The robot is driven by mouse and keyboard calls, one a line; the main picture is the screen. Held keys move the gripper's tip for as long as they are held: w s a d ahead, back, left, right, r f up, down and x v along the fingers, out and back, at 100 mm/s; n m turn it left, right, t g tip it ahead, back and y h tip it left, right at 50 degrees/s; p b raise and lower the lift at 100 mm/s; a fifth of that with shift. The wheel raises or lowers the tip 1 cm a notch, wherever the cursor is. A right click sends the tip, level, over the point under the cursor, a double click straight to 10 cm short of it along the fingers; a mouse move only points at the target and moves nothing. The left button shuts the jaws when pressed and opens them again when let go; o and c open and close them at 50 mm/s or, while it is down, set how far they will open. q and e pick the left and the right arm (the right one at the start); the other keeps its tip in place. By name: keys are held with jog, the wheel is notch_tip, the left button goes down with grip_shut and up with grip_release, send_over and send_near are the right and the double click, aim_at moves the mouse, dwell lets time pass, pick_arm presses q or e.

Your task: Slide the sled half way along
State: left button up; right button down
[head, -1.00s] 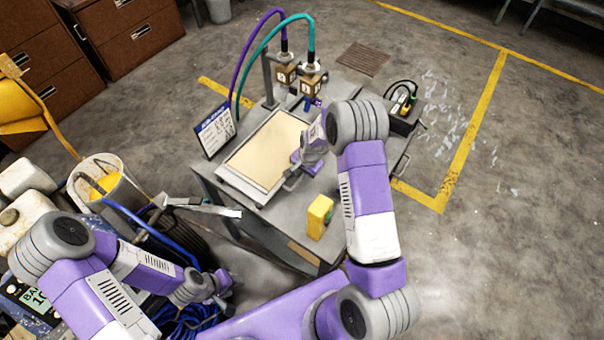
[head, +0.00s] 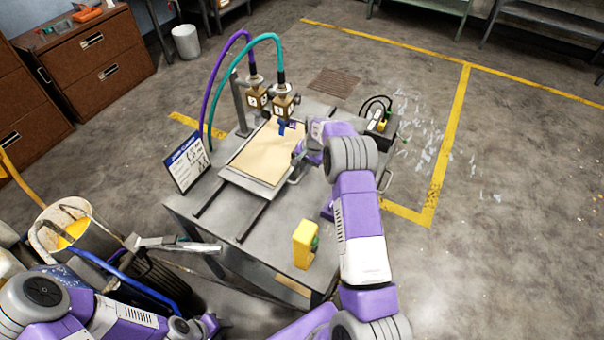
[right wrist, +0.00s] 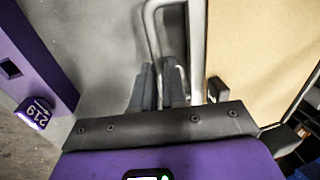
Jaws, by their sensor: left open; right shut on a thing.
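The sled (head: 230,175) is a grey tray bearing a tan board (head: 268,150); it sits on two dark rails on the bench, its far end under the two brass striper heads (head: 283,104). A grey bar handle (right wrist: 151,25) is on its side towards my right arm. My right gripper (right wrist: 165,72) is shut on this handle; in the head view my own wrist partly hides the grip. The near parts of both rails (head: 252,221) are bare. My left gripper (head: 211,324) is open, low at the bottom left, away from the bench and partly cut off.
A yellow block (head: 303,244) stands at the bench's near right. A printed sign (head: 187,163) stands at its left edge. Purple and teal hoses (head: 232,45) rise to the heads. A dark box with cables (head: 382,125) is at the right. A bucket (head: 65,228) stands left.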

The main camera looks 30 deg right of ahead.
dwell(0.4)
jog(key=c, duration=1.2)
grip_release()
jog(key=shift+o, duration=0.2)
notch_tip(320, 180, up, 8)
jog(key=s, duration=0.1)
jog(key=shift+d+f+p, duration=0.25)
jog(key=shift+d+p, duration=0.05)
jog(key=shift+d, duration=0.1)
